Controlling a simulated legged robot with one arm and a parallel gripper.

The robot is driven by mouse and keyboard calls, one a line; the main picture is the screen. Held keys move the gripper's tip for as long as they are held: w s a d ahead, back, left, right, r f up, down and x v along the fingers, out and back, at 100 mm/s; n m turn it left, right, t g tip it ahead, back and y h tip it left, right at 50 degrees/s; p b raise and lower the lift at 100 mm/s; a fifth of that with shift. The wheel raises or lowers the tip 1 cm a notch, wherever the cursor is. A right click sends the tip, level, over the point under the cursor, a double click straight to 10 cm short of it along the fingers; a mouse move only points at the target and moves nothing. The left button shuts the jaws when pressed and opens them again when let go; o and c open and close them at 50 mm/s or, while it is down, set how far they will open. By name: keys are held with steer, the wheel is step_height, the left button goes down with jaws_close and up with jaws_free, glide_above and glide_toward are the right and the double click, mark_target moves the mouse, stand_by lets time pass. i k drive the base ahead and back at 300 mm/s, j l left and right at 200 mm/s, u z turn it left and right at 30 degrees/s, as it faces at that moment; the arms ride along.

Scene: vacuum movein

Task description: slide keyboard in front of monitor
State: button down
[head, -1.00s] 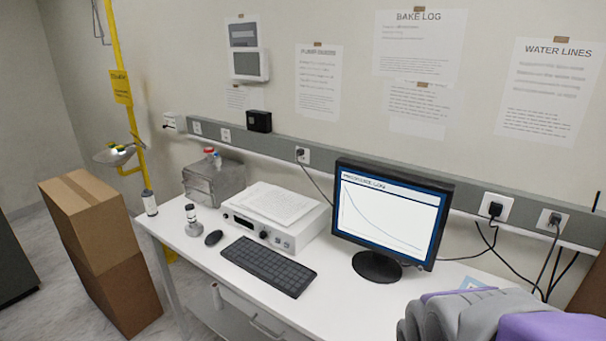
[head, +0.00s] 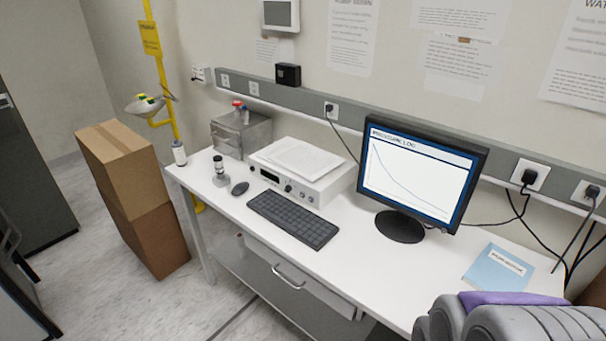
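The dark keyboard (head: 293,219) lies flat on the white desk (head: 375,275), left of the monitor and in front of a white instrument box. The monitor (head: 418,178) stands on a round black base towards the right of the desk, its screen showing a falling curve. The desk in front of the monitor base is bare. Grey and purple parts of my arm (head: 505,318) fill the lower right corner. My gripper's fingers cannot be made out.
A black mouse (head: 240,188) and a small bottle (head: 220,170) are left of the keyboard. The white instrument (head: 300,175) with papers on top stands behind it. A blue booklet (head: 497,268) lies right of the monitor. Stacked cardboard boxes (head: 125,165) stand on the floor at left.

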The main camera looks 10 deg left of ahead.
mark_target(312, 229)
steer(key=i+j, duration=0.25)
steer(key=j, duration=0.15)
steer(key=i+j, duration=0.3)
steer(key=j, duration=0.15)
steer(key=i+j, duration=0.25)
steer(key=j, duration=0.15)
steer(key=i+j, duration=0.25)
steer(key=j, duration=0.2)
steer(key=i+j, duration=0.55)
steer(key=j, duration=0.25)
steer(key=i+j, duration=0.25)
steer(key=j, duration=0.2)
steer(key=i+j+z, duration=0.1)
steer(key=i+j, duration=0.15)
steer(key=j, duration=0.15)
